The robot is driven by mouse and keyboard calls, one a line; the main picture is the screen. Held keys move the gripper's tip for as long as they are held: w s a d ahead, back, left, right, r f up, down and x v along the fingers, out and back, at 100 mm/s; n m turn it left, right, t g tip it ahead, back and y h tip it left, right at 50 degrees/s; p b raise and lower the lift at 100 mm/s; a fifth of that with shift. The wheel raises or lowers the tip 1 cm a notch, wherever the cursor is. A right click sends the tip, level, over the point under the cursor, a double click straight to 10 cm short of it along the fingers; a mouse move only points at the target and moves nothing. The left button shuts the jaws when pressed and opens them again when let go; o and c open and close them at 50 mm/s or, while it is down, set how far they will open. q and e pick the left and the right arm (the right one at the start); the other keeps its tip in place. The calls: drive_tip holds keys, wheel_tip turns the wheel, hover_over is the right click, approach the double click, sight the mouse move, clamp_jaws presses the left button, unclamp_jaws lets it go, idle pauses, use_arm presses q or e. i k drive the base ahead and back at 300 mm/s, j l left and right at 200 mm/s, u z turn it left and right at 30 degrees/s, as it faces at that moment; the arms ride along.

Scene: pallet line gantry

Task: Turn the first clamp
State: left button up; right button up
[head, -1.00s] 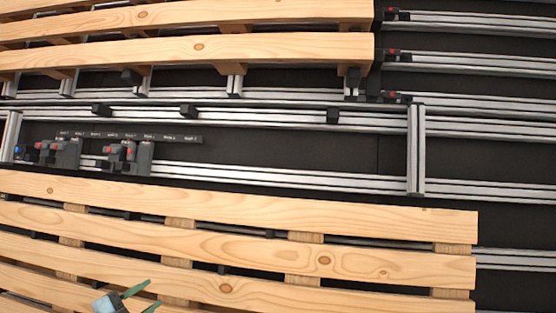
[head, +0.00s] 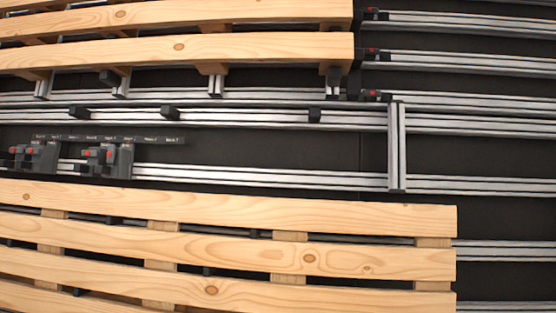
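Grey clamp-like blocks with red tips stand on the middle rail at the left: one group (head: 36,156) near the left edge and another (head: 108,158) just right of it. I cannot tell which is the first clamp. Small dark blocks with red tips (head: 371,52) also sit at the right end of the upper pallet. Neither of my grippers shows in the head view.
A wooden slatted pallet (head: 230,213) fills the lower part, and another (head: 180,50) lies at the upper left. Aluminium rails (head: 470,186) run across, with an upright post (head: 396,146). A dark label strip (head: 110,138) lies above the grey blocks.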

sight(112, 154)
drive_tip(key=z, duration=0.35)
drive_tip(key=j+z, duration=0.3)
drive_tip(key=j, duration=0.15)
drive_tip(key=k+j+z, duration=0.1)
drive_tip(key=j+z, duration=0.2)
drive_tip(key=j, duration=0.15)
drive_tip(key=k+j+z, duration=0.1)
drive_tip(key=j, duration=0.2)
drive_tip(key=k+j, duration=0.1)
drive_tip(key=j, duration=0.25)
drive_tip(key=j+z, duration=0.15)
drive_tip(key=j, duration=0.15)
drive_tip(key=k+j, duration=0.1)
drive_tip(key=j, duration=0.25)
drive_tip(key=k+j, duration=0.15)
drive_tip(key=j, duration=0.15)
drive_tip(key=k+j, duration=0.1)
drive_tip(key=j, duration=0.25)
drive_tip(key=k+j, duration=0.15)
drive_tip(key=j, duration=0.2)
drive_tip(key=k+j, duration=0.1)
drive_tip(key=j, duration=0.25)
drive_tip(key=z, duration=0.05)
